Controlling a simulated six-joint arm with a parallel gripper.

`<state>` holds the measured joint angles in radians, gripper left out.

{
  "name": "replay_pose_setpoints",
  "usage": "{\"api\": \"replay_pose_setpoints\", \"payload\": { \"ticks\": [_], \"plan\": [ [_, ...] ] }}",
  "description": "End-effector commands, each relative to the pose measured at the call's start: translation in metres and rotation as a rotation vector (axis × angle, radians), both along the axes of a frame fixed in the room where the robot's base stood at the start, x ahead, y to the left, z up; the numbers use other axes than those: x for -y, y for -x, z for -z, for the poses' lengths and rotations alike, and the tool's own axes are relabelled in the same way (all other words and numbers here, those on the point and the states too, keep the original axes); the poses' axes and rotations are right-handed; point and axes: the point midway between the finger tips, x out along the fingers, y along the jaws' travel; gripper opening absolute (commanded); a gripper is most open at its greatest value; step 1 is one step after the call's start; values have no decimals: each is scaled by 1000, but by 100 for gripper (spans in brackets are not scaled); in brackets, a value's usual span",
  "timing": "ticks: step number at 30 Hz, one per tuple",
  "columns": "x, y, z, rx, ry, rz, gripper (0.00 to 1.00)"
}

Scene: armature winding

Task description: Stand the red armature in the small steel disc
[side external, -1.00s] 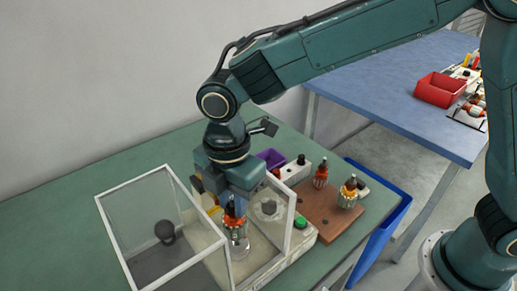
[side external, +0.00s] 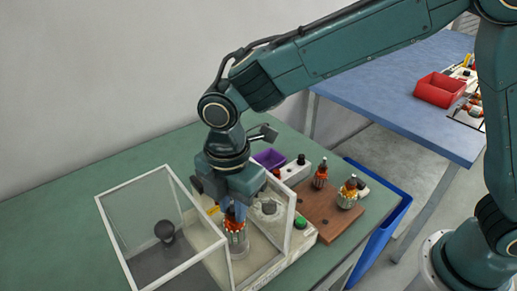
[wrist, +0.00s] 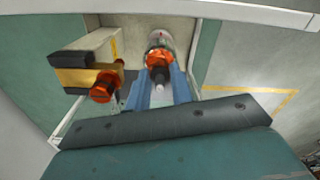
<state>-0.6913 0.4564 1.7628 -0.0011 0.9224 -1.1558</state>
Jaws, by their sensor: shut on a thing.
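My gripper (side external: 234,213) is shut on a red armature (side external: 235,229), which hangs upright below the fingers, inside the clear-walled frame. In the wrist view the armature (wrist: 158,58) shows its orange-red end and shaft between the two blue fingers (wrist: 160,84). A pale steel round piece (wrist: 161,38), likely the small steel disc, shows just beyond the armature. In the side view a grey steel piece (side external: 239,250) shows directly under it. I cannot tell whether the armature touches or sits in the disc.
Clear panels with white frames (side external: 283,225) stand close around the gripper. An orange and black part (wrist: 90,76) is beside it. A brown board (side external: 318,206) holds two more armatures, at the back (side external: 320,174) and front (side external: 347,195). A purple bin (side external: 269,158) stands behind.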

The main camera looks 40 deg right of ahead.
Motion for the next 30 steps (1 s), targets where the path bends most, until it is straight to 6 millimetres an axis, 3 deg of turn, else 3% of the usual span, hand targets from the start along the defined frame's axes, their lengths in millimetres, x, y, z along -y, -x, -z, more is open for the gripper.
{"api": "replay_pose_setpoints", "payload": {
  "ticks": [30],
  "plan": [
    [0, 0, 15, 1, -1, 0, 0]
  ]
}}
